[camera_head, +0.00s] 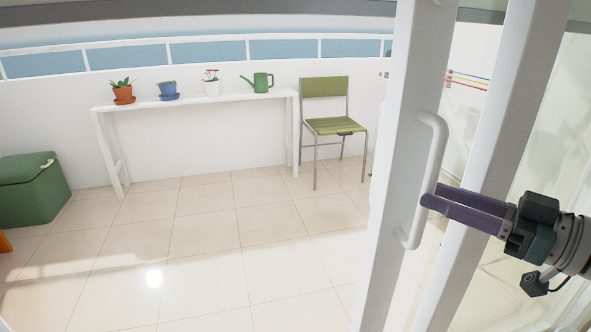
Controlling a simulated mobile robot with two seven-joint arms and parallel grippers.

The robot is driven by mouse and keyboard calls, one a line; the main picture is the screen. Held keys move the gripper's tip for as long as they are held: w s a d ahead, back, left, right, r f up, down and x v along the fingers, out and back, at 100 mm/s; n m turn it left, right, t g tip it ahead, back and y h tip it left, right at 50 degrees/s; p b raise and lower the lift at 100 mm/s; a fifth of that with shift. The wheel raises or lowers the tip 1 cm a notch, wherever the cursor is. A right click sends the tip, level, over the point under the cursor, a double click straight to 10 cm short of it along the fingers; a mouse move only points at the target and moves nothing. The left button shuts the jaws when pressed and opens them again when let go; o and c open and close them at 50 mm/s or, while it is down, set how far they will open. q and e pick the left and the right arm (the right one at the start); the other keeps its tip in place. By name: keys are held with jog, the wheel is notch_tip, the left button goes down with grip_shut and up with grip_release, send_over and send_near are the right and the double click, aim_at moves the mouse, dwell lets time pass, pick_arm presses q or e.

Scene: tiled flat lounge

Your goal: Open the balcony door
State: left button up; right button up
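The balcony door's white upright frame (397,70) stands right of the middle, with a white vertical bar handle (436,140) on it. To its left is a wide clear opening onto the tiled balcony. My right gripper (430,195) comes in from the right at the handle's lower half. One dark purple finger crosses in front of the bar and the other sits behind it, so the fingers look closed around it. The exact contact is partly hidden. My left gripper is not in view.
A second white post (492,150) and glass stand right of the door. On the balcony are a white narrow table (215,102) with pots and a green watering can (263,82), a green chair (325,88), and a green box (32,195). The tiled floor (210,255) between is clear.

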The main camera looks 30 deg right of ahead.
jog(key=v, duration=0.7)
jog(key=shift+s, duration=0.35)
jog(key=shift+d, duration=0.15)
